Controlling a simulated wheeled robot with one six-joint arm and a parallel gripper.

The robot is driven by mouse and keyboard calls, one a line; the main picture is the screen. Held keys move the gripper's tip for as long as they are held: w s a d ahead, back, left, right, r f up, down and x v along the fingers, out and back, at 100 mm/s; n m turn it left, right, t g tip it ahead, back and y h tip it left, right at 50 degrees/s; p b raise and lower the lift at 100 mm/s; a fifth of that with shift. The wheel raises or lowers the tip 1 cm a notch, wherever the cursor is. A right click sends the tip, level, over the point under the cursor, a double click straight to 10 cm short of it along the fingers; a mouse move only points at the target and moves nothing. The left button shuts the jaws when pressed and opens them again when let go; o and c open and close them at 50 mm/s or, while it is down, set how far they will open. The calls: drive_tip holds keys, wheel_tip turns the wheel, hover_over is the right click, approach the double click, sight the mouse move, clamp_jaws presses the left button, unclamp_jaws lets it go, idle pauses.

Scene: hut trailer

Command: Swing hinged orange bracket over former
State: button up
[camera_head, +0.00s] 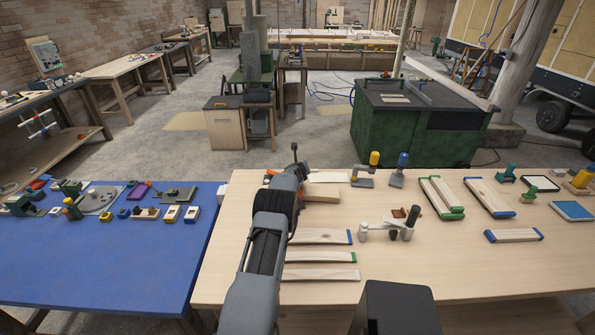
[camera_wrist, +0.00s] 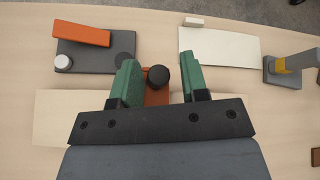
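In the wrist view an orange bar (camera_wrist: 82,33), which looks like the bracket, lies slightly tilted across a dark grey base plate (camera_wrist: 95,55). A white round post (camera_wrist: 63,62) and a dark round piece (camera_wrist: 124,60) are on that plate; I cannot tell which part is the former. My gripper (camera_wrist: 160,64) is open, its green fingers apart. Between them show a black round knob (camera_wrist: 158,76) and an orange-brown piece (camera_wrist: 157,96), partly hidden by my gripper; contact cannot be told. In the head view my arm hides most of this area, with a little orange (camera_head: 271,172) showing left of it.
A pale board (camera_wrist: 220,46) lies right of my fingers, and a grey stand (camera_wrist: 292,68) with a yellow part is further right. On the wooden table (camera_head: 440,270) are several wooden strips and a clamp-like fixture (camera_head: 390,228). A blue table (camera_head: 90,260) stands left.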

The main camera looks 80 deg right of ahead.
drive_tip(key=shift+o, duration=0.8)
drive_tip(key=shift+d+f, duration=0.35)
drive_tip(key=shift+f, duration=0.05)
drive_tip(key=shift+w+a+f+b, duration=0.1)
drive_tip(key=shift+f+b, duration=0.2)
drive_tip(key=shift+b, duration=0.4)
drive_tip(key=shift+a+b, duration=0.25)
drive_tip(key=shift+b, duration=0.4)
drive_tip(key=shift+a+r+b, duration=0.2)
drive_tip(key=shift+a+b, duration=0.1)
drive_tip(key=shift+b, duration=0.4)
drive_tip(key=b+v, duration=0.2)
drive_tip(key=v, duration=0.1)
drive_tip(key=r+b+v, duration=0.1)
drive_tip(key=b+v, duration=0.1)
drive_tip(key=v, duration=0.2)
drive_tip(key=b+v, duration=0.2)
drive_tip(key=v, duration=0.2)
drive_tip(key=shift+d+r+b, duration=0.25)
drive_tip(key=shift+b, duration=0.1)
drive_tip(key=shift+v, duration=0.85)
drive_tip(key=shift+r, duration=0.1)
